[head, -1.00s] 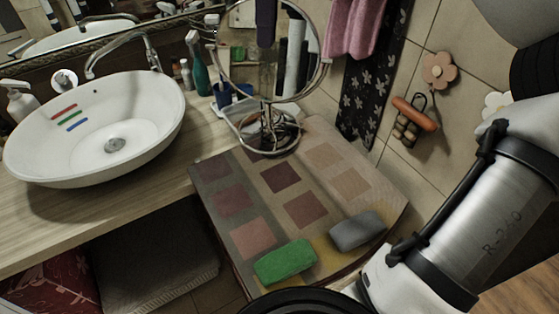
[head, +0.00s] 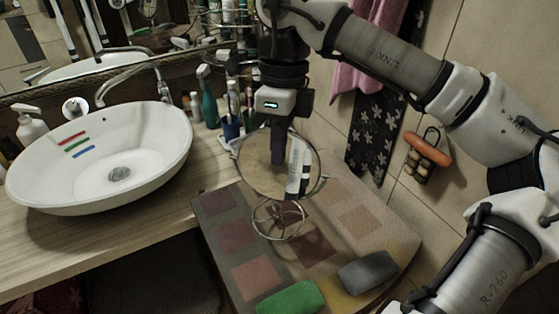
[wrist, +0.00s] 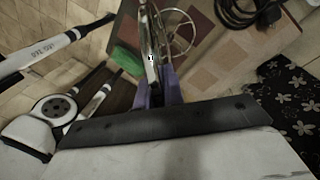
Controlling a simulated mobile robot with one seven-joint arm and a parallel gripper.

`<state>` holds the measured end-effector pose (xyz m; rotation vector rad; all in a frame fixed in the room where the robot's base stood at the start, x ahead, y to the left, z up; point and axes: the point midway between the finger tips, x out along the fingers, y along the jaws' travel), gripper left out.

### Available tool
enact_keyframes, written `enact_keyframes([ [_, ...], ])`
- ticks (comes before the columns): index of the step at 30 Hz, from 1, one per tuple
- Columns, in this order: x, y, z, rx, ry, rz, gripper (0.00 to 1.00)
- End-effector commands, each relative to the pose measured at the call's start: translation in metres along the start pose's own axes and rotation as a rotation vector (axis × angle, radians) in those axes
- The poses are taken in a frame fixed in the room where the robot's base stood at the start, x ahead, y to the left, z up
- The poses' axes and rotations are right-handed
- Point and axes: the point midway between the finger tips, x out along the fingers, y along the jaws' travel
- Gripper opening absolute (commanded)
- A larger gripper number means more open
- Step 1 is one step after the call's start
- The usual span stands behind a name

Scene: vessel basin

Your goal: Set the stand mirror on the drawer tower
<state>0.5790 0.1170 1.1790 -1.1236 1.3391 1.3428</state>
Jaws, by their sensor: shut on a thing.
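The stand mirror (head: 262,172) is a round, metal-rimmed mirror with a small wire ring base. My gripper (head: 278,150) is shut on its rim from above. In the wrist view the mirror (wrist: 150,45) is seen edge-on between the purple fingers of my gripper (wrist: 157,92). The mirror is roughly upright, its base over the middle of the drawer tower's top. I cannot tell whether the base touches it. The drawer tower (head: 225,242) has a brown top patterned with coloured squares and stands right of the counter.
A green block (head: 291,299) and a grey block (head: 366,271) lie on the tower's front part. The white basin (head: 100,150) is on the counter at left. Bottles and a blue cup (head: 231,127) stand behind. The tower's right side is clear.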

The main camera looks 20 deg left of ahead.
Motion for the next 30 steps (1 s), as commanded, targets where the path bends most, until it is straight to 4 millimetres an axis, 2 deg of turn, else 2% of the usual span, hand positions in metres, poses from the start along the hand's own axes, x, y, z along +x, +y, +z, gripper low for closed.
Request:
enact_keyframes([
  [10, 0.04, -0.006, 0.0, -0.001, 0.0, 0.001, 0.0],
  [21, 0.047, -0.008, 0.0, -0.001, 0.0, 0.0, 0.0],
  [22, 0.046, -0.008, 0.0, -0.001, 0.0, 0.0, 0.11],
  [27, 0.045, -0.008, 0.0, -0.001, 0.0, 0.0, 0.32],
  [30, 0.045, -0.008, 0.0, -0.001, 0.0, 0.0, 0.32],
])
